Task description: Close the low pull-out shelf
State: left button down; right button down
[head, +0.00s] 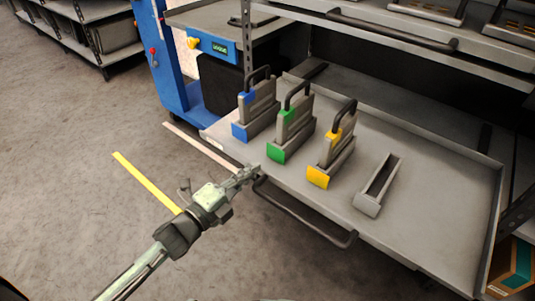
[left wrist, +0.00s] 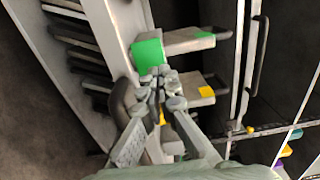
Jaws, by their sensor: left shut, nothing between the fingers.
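The low pull-out shelf (head: 440,190) stands pulled out of the rack, a grey tray with a raised rim. Its dark bar handle (head: 305,218) runs along the front edge; a dark curved bar, apparently this handle, shows in the left wrist view (left wrist: 122,97). My left gripper (head: 254,171) is shut and empty at the shelf's front edge, by the handle's left end. I cannot tell whether it touches. In the left wrist view its fingers (left wrist: 160,82) are together, overlapping the shelf's contents. My right gripper is not in view.
On the shelf stand handled dies in blue (head: 254,108), green (head: 291,123) and yellow (head: 333,148) marked holders, plus an empty holder (head: 378,186). An upper shelf with a handle (head: 390,32) is above. A blue machine (head: 165,60) stands left. The floor in front is clear.

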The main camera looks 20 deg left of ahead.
aim_at(275, 148)
pick_arm(q)
jog(key=x, duration=0.6)
jog(key=shift+w, duration=0.4)
